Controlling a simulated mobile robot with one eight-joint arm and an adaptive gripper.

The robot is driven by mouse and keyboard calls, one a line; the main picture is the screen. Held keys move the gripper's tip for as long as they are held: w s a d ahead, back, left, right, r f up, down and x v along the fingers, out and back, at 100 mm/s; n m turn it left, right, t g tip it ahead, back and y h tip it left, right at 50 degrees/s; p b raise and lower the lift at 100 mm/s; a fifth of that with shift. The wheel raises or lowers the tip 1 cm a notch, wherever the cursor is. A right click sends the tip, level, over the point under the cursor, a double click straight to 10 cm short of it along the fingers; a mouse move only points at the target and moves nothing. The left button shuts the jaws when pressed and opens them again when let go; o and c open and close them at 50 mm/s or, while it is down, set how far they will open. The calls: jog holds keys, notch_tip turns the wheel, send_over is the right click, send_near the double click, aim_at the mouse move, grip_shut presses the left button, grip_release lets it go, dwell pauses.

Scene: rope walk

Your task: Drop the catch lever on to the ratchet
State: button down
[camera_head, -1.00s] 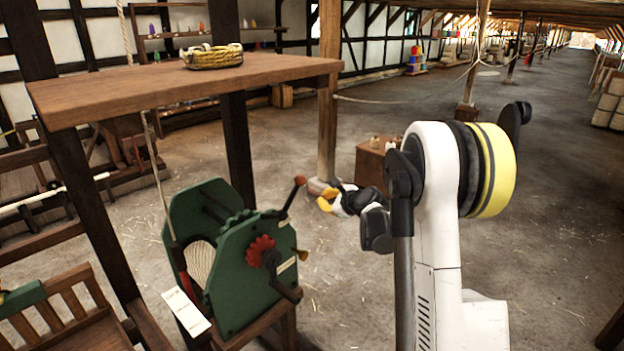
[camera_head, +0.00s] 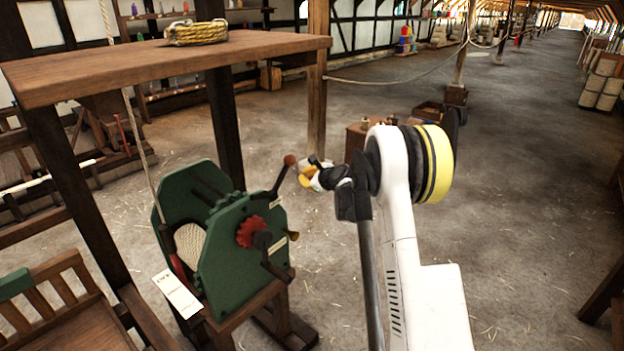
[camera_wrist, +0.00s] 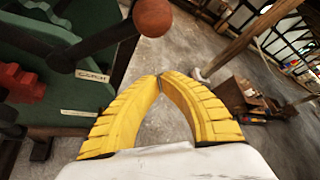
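The green winch (camera_head: 238,262) stands on a wooden stand at the left. Its red ratchet wheel (camera_head: 250,231) is on the near side plate and shows partly in the wrist view (camera_wrist: 20,82). The catch lever (camera_head: 276,180) is dark with a red-brown ball knob and tilts up to the right, clear of the ratchet. In the wrist view the knob (camera_wrist: 153,17) is just beyond my fingertips. My gripper (camera_head: 303,174) is beside the knob, to its right. Its yellow fingers meet at the tips (camera_wrist: 159,77) with nothing visible between them.
A crank handle (camera_head: 275,268) sticks out below the ratchet. A wooden post (camera_head: 317,80) stands behind my gripper. Open floor lies right.

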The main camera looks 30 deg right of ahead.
aim_at(281, 178)
jog(key=shift+w+a+r, duration=0.4)
jog(key=shift+a+r, duration=0.25)
jog(key=shift+w+a+r, duration=0.35)
jog(key=shift+a+r, duration=0.25)
jog(key=shift+r, duration=0.1)
